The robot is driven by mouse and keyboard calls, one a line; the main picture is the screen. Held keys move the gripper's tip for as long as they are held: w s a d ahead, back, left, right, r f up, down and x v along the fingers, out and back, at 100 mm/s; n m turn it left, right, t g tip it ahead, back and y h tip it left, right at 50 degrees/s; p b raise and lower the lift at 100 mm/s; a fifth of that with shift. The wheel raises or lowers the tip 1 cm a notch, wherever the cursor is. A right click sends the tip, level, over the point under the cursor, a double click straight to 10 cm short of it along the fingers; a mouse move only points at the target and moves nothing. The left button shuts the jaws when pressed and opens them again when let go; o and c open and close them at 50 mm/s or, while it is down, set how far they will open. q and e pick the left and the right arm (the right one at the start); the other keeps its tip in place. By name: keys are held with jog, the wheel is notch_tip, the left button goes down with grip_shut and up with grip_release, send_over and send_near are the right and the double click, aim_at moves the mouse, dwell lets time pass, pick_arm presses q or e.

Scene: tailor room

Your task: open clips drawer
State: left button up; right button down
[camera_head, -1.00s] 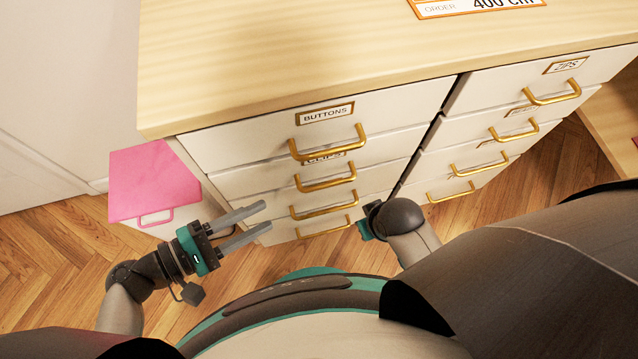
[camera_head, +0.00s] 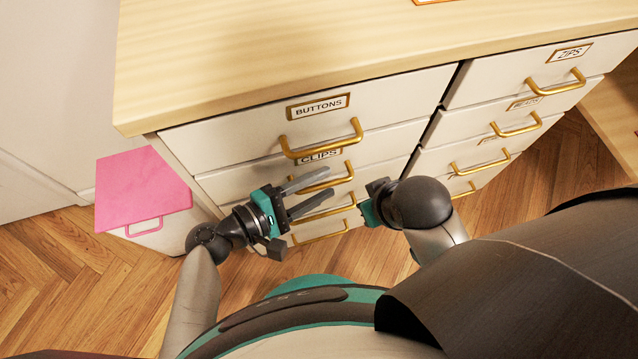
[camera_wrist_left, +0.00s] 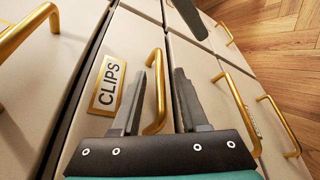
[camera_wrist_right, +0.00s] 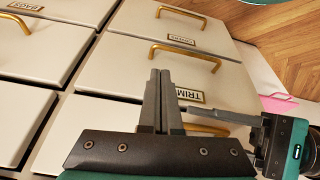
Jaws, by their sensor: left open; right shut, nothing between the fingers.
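The clips drawer (camera_head: 232,181) is the second one down in the left column and looks shut. Its "CLIPS" label (camera_wrist_left: 107,85) and gold bar handle (camera_wrist_left: 160,92) show clearly in the left wrist view. My left gripper (camera_head: 328,183) is open at this handle. In the left wrist view the handle appears between its two fingers (camera_wrist_left: 157,92); I cannot tell whether they touch it. My right gripper (camera_wrist_right: 160,75) is shut and empty, in front of the drawers. In the head view its fingers are hidden behind my own wrist.
The buttons drawer (camera_head: 240,130) with its handle (camera_head: 322,142) is directly above. A "TRIM" drawer handle (camera_wrist_right: 185,55) is close to my right fingers. A right column of drawers (camera_head: 500,90) stands alongside. A pink-topped box (camera_head: 140,188) stands at the left.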

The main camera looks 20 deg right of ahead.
pick_arm(q)
grip_shut()
dwell(0.4)
dwell(1.1)
